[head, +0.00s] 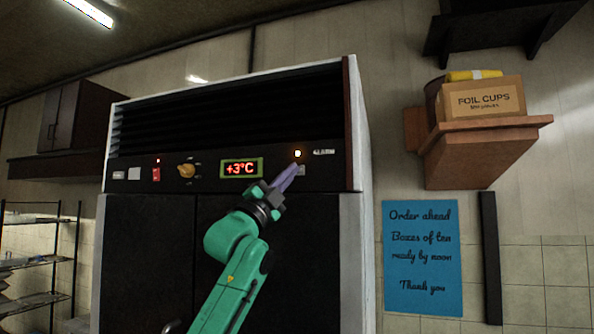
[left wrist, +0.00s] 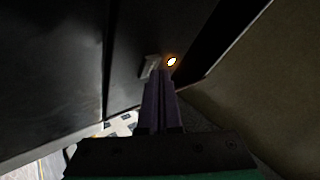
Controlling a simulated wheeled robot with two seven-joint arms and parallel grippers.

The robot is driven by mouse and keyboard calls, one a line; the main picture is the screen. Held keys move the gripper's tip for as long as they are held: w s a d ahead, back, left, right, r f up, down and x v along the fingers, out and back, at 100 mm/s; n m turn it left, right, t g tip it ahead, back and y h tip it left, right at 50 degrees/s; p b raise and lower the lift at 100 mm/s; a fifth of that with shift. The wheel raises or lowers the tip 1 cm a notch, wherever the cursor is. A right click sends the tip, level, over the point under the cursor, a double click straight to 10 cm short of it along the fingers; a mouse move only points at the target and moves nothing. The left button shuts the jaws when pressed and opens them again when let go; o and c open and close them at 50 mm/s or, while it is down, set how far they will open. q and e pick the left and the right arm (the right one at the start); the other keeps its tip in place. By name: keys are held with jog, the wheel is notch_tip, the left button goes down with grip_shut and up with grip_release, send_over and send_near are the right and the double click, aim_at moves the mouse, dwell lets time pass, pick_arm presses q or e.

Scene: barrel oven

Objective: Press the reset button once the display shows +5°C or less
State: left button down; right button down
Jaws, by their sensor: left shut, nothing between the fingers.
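The display (head: 241,168) on the dark front panel reads +3°C in red. A small grey button (head: 301,171) sits right of it, under a lit amber lamp (head: 297,153) and beside a label that seems to read ALARM. I take it for the reset button; no reset lettering is legible. My left gripper (head: 293,169) is shut and empty, its purple fingertips at the button and partly covering it. In the left wrist view the fingertips (left wrist: 158,74) are close to the grey button (left wrist: 150,66), below the glowing lamp (left wrist: 171,61); I cannot tell whether they touch. My right gripper is out of view.
The panel also has an orange knob (head: 187,171) and a red switch (head: 156,174) at left. A wooden shelf (head: 480,150) with a foil cups box (head: 482,100) hangs at right, above a blue notice (head: 422,257). A wire rack (head: 38,255) stands at left.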

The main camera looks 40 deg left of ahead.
pick_arm(q)
jog(key=shift+w, duration=0.15)
dwell(0.6)
jog(key=shift+s+d+b, duration=0.2)
jog(key=shift+s+b, duration=0.1)
jog(key=shift+s, duration=0.4)
jog(key=shift+s, duration=0.1)
jog(key=s, duration=0.1)
jog(key=s+d+b, duration=0.1)
jog(key=s, duration=0.1)
jog(key=s+b, duration=0.1)
jog(key=shift+s+d, duration=0.3)
